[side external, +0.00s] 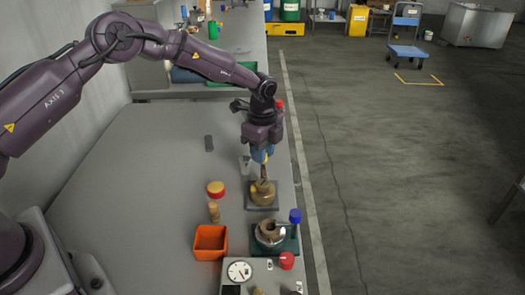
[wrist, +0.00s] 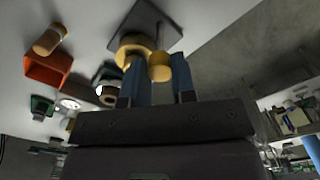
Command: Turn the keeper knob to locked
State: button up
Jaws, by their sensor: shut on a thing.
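A brass-coloured, rounded tank fitting (side external: 262,192) stands on a dark square plate (side external: 262,208) near the bench's right edge. In the wrist view its round body (wrist: 130,46) shows beyond my fingers, below the grey plate (wrist: 150,18). My gripper (side external: 262,158) points down over the fitting in the side view. Its two blue fingers (wrist: 160,86) are closed about a yellow knob (wrist: 159,67), which I take as the keeper knob. The fingers hide part of the knob. I cannot read any locked mark or the knob's angle.
A second fitting with a blue-knobbed lever (side external: 270,234) stands nearer the camera. An orange bin (side external: 210,242), a wooden peg (side external: 213,212), a red-and-yellow lid (side external: 216,188) and a dial panel (side external: 240,271) with a red knob (side external: 286,260) are close by. The left bench surface is clear.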

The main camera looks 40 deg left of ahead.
jog(key=shift+m, duration=0.6)
jog(key=o, duration=0.9)
notch_tip(320, 180, up, 13)
jog(key=shift+r, duration=0.1)
dwell(0.3)
